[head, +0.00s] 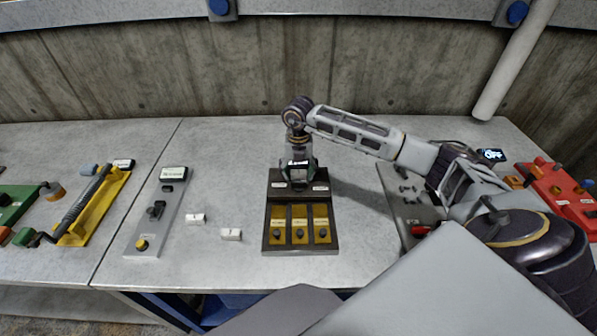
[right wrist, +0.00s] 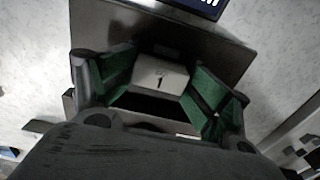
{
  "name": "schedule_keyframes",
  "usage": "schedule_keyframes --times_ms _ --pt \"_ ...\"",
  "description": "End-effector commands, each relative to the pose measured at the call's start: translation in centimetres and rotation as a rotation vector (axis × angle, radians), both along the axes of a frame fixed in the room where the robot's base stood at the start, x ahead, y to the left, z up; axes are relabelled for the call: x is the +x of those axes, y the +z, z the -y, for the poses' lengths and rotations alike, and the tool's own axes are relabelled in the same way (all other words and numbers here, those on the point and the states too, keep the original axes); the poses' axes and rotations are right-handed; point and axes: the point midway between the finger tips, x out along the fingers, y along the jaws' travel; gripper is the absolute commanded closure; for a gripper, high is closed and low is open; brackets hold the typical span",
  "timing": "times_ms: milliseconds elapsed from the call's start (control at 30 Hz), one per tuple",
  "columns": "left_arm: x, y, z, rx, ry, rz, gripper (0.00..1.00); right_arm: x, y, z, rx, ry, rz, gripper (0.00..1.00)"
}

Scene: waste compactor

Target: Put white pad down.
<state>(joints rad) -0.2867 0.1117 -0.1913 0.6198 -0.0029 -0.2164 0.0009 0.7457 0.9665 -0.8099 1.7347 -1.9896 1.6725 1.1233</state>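A white pad (right wrist: 160,75) marked "1" sits between the green-lined fingers of my right gripper (right wrist: 163,88) in the right wrist view; the fingers meet its sides. In the head view my right gripper (head: 298,170) points down over the back part of a dark panel box (head: 270,247), and its fingers hide the pad there. I cannot tell whether the pad touches the box. My left gripper is out of view.
The box has three yellow plates (head: 300,224) with knobs. A grey panel (head: 152,225) stands left of the loose pads, and a yellow tool board (head: 95,205) is farther left. A grey board (head: 405,200) lies right, under my arm; a red board (head: 560,190) is far right.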

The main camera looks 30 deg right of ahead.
Motion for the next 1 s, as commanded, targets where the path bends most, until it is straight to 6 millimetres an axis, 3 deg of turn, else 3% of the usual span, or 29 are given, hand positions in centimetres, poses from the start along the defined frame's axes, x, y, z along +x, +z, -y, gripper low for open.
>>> schedule_keyframes --times_ms 367,1000 --pt "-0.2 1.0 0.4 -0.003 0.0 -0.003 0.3 0.1 1.5 0.0 0.001 0.0 0.003 0.3" --pt "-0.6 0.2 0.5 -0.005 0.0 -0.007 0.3 0.2 10.9 0.0 0.001 0.0 0.008 0.3"
